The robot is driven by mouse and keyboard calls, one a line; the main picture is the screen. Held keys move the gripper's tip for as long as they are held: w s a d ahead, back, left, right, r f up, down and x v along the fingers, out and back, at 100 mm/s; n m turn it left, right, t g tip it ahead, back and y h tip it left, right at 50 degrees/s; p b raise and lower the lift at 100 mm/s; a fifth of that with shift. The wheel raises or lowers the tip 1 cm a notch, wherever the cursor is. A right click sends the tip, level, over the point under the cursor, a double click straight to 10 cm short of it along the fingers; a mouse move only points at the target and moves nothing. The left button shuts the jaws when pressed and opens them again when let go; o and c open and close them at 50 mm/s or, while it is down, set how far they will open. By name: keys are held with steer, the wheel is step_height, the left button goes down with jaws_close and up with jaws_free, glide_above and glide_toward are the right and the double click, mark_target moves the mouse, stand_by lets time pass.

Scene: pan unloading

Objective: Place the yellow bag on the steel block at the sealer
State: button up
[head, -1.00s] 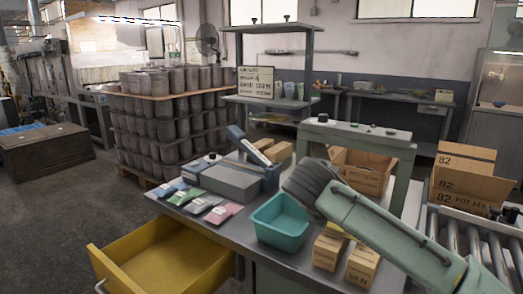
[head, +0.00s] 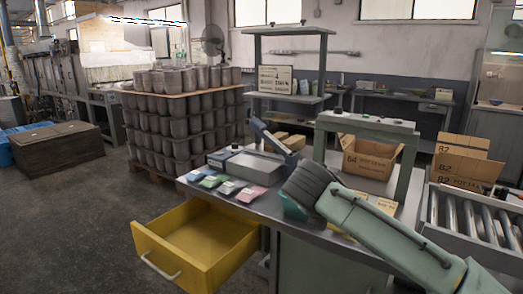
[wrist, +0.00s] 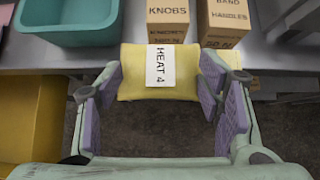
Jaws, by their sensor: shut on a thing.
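The yellow bag (wrist: 130,85) with a white "HEAT 4" label is in the wrist view. My gripper (wrist: 158,92) is shut on it, one purple-padded finger at each side. The bag is held in front of the table's edge, with dark floor below. In the head view my arm hides the gripper and the bag. The steel block (head: 254,167), a low grey box, sits on the table beside the sealer with its raised blue-grey arm (head: 270,138), left of my arm. The block's top looks bare.
Several coloured packets (head: 227,187) lie left of the block. An open yellow drawer (head: 200,255) juts out in front. A teal bin (wrist: 65,38) and boxes labelled "KNOBS" (wrist: 173,14) and "HANDLES" (wrist: 224,20) stand near the table edge. A green frame (head: 408,165) stands behind my arm.

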steer(key=s+a+f+n+y+b, duration=0.1)
steer(key=a+f, duration=0.4)
steer(key=f, duration=1.2)
steer(key=s+a+f+n+t+y+b, duration=0.1)
steer(key=a+f, duration=0.5)
steer(key=f, duration=1.2)
steer(key=s+a+f+n+y+b, duration=0.3)
steer(key=s+a+f+n+b, duration=0.1)
steer(key=f, duration=1.3)
steer(key=shift+s+a+f+n+t+b, duration=0.35)
steer(key=shift+a+b, duration=0.35)
steer(key=shift+a, duration=0.25)
steer(key=shift+s+r, duration=0.1)
steer(key=shift+r, duration=0.1)
